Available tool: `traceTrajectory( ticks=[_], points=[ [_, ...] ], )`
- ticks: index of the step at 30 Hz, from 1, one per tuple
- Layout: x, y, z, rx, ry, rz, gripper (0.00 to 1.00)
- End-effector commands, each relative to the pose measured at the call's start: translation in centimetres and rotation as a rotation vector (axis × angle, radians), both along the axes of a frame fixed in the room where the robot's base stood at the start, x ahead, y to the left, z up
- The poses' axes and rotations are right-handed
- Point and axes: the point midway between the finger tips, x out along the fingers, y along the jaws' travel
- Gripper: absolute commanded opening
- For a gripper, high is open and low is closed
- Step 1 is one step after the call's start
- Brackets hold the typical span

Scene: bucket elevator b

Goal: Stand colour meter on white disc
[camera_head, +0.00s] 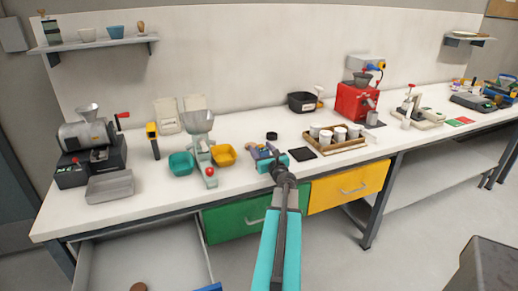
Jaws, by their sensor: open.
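My arm reaches up from the bottom of the head view to the bench. My gripper (268,155) is open, low over or at the bench top near its front edge. A small grey-purple object (256,151) with a yellowish part shows right at the gripper; I cannot tell whether it touches it or what it is. An upright yellow and black handheld device (153,139) stands farther left, apart from the gripper; it may be the colour meter, but I cannot be sure. I cannot pick out a white disc; the arm and gripper hide part of the bench.
A yellow bowl (224,154) and a teal bowl (181,164) flank a hopper machine (199,122) left of the gripper. A black square pad (302,145) and a wooden tray (337,151) of white cups lie right. A small black ring (272,135) lies behind.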

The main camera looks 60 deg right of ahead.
Motion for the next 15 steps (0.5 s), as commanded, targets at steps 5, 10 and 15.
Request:
traceTrajectory(
  ticks=[5,10,15],
  points=[
    [-1.6,1.3,-0.1,0.001,-0.001,-0.001,0.56],
    [-3.0,2.4,-0.1,0.001,-0.002,0.000,0.56],
    [-4.4,3.4,-0.1,0.000,0.000,0.000,0.56]
  ],
)
